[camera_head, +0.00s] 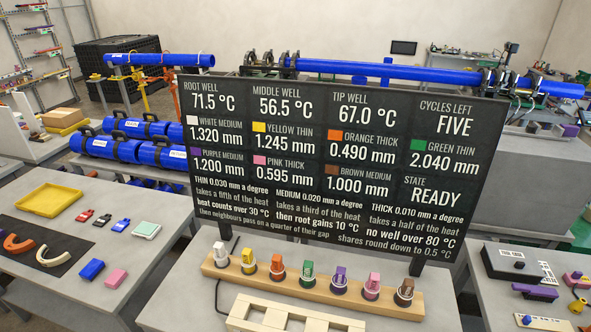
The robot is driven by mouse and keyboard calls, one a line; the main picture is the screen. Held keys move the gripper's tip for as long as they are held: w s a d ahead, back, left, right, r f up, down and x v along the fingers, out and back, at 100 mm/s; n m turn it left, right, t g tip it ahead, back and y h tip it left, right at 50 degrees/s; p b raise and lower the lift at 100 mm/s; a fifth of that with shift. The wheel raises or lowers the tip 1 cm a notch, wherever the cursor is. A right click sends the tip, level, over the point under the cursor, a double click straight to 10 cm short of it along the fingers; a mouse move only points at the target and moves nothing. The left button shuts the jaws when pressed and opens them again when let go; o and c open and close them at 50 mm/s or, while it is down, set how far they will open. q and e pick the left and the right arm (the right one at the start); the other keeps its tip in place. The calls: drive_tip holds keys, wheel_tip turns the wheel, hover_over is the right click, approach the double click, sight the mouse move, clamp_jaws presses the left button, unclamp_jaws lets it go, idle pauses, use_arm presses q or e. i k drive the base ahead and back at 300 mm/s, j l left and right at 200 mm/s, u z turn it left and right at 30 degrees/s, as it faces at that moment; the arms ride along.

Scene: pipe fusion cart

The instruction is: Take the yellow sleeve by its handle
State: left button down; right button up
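The yellow sleeve (248,264) stands upright in a long wooden rack (325,298) on the grey table in front. It is second from the left, between the white sleeve (220,256) and the orange sleeve (277,270). A small upright part, seemingly its handle, rises from its top; its exact shape is too small to tell. Neither of my grippers shows in the head view, and nothing is seen touching the yellow sleeve.
Green (307,277), purple (340,283), pink (372,288) and brown (404,293) sleeves fill the rack's right part. A black display board (330,165) stands close behind. A slotted wooden block (290,316) lies in front. Side tables hold a yellow tray (48,201) and a tool box (515,265).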

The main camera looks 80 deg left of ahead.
sight(249, 261)
drive_tip(key=u, duration=2.5)
